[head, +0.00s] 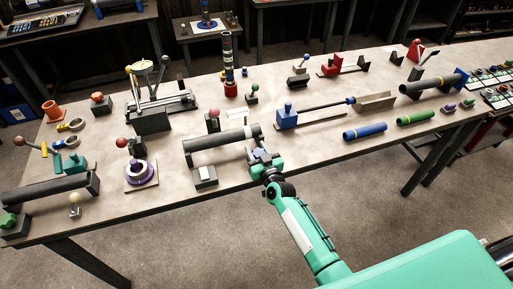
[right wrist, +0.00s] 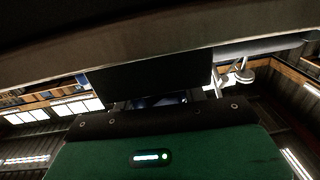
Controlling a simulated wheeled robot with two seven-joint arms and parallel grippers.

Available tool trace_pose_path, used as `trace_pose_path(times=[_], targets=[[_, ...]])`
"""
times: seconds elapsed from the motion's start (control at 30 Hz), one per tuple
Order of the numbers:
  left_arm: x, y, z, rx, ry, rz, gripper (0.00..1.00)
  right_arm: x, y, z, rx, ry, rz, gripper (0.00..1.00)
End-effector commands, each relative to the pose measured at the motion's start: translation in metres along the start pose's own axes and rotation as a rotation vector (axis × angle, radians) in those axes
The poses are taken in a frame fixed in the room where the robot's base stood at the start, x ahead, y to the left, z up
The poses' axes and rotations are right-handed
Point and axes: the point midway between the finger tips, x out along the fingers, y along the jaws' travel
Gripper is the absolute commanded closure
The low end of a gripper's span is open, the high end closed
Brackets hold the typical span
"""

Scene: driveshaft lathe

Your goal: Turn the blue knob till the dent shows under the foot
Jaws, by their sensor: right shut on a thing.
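A small block with a pale top (head: 206,174) stands in front of the shaft. I cannot make out a dent or the foot. My left gripper is out of view.
A blue block (head: 287,115) with a dark rod stands just right of the shaft. A purple ringed part (head: 140,175) is to the left. Blue (head: 364,131) and green (head: 416,117) tubes lie to the right. Bare tabletop (head: 310,145) lies between.

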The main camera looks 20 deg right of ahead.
Motion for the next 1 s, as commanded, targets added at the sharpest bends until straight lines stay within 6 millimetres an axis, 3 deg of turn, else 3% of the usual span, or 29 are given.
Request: trace_pose_path(times=[0.13, 0.17, 0.27, 0.67, 1.0], targets=[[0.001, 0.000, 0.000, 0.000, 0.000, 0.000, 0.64, 0.000, 0.000, 0.000, -0.001, 0.001, 0.000, 0.81], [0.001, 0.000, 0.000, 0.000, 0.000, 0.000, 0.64, 0.000, 0.000, 0.000, -0.001, 0.001, 0.000, 0.56], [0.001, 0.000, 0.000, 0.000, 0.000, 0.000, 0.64, 0.000, 0.000, 0.000, -0.001, 0.001, 0.000, 0.36], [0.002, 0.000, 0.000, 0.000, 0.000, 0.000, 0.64, -0.006, 0.000, 0.001, 0.000, 0.000, 0.000, 0.36], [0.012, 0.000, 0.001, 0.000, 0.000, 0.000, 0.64, -0.061, 0.000, 0.003, 0.000, -0.001, 0.001, 0.36]])
